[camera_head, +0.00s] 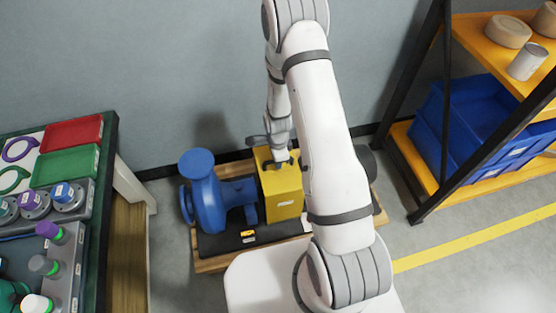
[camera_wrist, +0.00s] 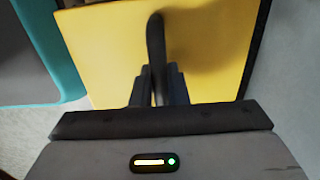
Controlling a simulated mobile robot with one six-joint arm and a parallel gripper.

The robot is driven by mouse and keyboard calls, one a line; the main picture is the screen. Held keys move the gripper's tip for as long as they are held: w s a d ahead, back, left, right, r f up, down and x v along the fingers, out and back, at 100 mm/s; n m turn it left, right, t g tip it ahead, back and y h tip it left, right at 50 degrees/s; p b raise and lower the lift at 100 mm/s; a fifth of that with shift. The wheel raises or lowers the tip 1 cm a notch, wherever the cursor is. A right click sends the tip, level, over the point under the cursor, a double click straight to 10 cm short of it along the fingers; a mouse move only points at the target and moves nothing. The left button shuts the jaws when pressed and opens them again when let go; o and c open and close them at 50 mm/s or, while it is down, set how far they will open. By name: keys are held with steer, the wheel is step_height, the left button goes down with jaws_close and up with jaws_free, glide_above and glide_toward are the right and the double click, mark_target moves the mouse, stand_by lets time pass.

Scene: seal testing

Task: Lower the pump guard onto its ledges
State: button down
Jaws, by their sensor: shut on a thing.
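The pump guard (camera_head: 284,196) is a yellow box-shaped cover. It is upright at the pump, just right of the blue pump body (camera_head: 207,200). My gripper (camera_head: 279,163) is at its top, shut on the guard's dark handle. In the wrist view the guard's yellow top (camera_wrist: 205,45) fills much of the picture, and the dark curved handle (camera_wrist: 155,40) runs between the fingers of my gripper (camera_wrist: 158,90). The ledges are hidden, so I cannot tell whether the guard touches them.
The pump stands on a dark base over a wooden pallet (camera_head: 212,264). At left is a bench with red (camera_head: 72,133) and green (camera_head: 66,166) trays and several fittings. At right stands a shelf rack with blue bins (camera_head: 470,130). Grey wall is close behind.

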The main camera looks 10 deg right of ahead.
steer(key=c, duration=1.3)
jaws_free()
steer(key=shift+c, duration=0.2)
steer(key=shift+r, duration=0.1)
step_height(320, 180, up, 9)
steer(key=p, duration=0.5)
steer(key=shift+p, duration=0.4)
